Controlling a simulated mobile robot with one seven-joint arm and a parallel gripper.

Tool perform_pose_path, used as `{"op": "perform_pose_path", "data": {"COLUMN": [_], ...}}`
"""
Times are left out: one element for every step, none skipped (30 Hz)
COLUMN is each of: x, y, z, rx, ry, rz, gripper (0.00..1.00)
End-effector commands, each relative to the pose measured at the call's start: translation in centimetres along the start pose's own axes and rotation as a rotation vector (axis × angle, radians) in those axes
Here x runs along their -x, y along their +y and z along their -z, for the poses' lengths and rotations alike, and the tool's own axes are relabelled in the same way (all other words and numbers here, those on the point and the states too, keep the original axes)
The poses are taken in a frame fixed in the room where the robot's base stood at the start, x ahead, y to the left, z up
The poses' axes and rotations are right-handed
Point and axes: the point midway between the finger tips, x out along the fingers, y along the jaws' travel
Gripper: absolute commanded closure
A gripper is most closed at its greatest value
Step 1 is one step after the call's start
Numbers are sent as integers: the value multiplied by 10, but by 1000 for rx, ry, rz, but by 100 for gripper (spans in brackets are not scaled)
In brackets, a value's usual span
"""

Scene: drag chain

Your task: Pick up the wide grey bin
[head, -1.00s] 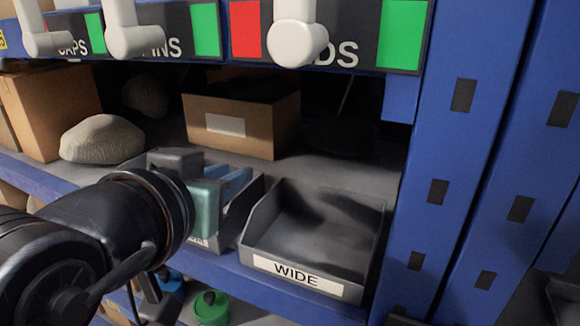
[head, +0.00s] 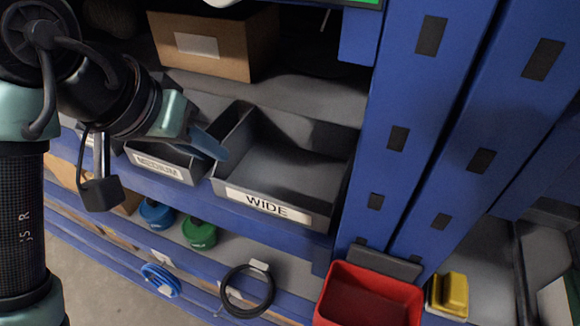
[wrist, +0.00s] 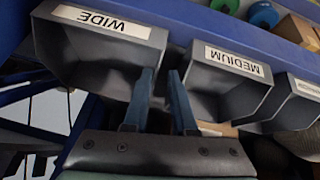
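The wide grey bin (head: 265,199) sits on the blue shelf with its white WIDE label facing out. Its open top shows an empty inside. My gripper (head: 215,148) is at the bin's left wall, by the gap to the medium bin (head: 160,165). In the wrist view, the two blue fingers (wrist: 162,74) are apart, with the wide bin (wrist: 105,55) on the left and the medium bin (wrist: 225,85) on the right. The fingertips point at the adjoining side walls. I cannot tell whether a wall is between the fingers.
A blue upright post (head: 405,120) stands close to the wide bin's right side. A cardboard box (head: 215,45) is behind the bins. Below are a blue spool (head: 157,213), a green spool (head: 200,236), a black cable ring (head: 247,290) and a red bin (head: 368,297).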

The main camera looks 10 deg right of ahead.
Motion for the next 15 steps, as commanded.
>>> {"op": "perform_pose_path", "data": {"x": [-4, -6, -8, -10, -11, -12, -13, -14, -16, -18, -20, -24, -28, -32, -38], "y": [2, 3, 4, 4, 5, 6, 6, 6, 6, 6, 6, 5, 5, 5, 5], "z": [8, 11, 14, 17, 18, 20, 20, 21, 20, 20, 20, 19, 19, 19, 18], "rx": [-1, -1, -1, -1, -1, -1, -1, -1, -1, 0, 0, 0, 0, 0, -1], "ry": [-2, -2, -1, 0, 0, 0, 0, 0, 0, 0, 0, 0, 0, 0, 0], "rz": [-2, -1, -1, -1, -1, -1, -1, 0, 0, 0, -1, -1, -1, 0, 0], "gripper": [75, 75, 75, 75, 75, 75, 75, 75, 75, 75, 75, 75, 75, 75, 75]}}
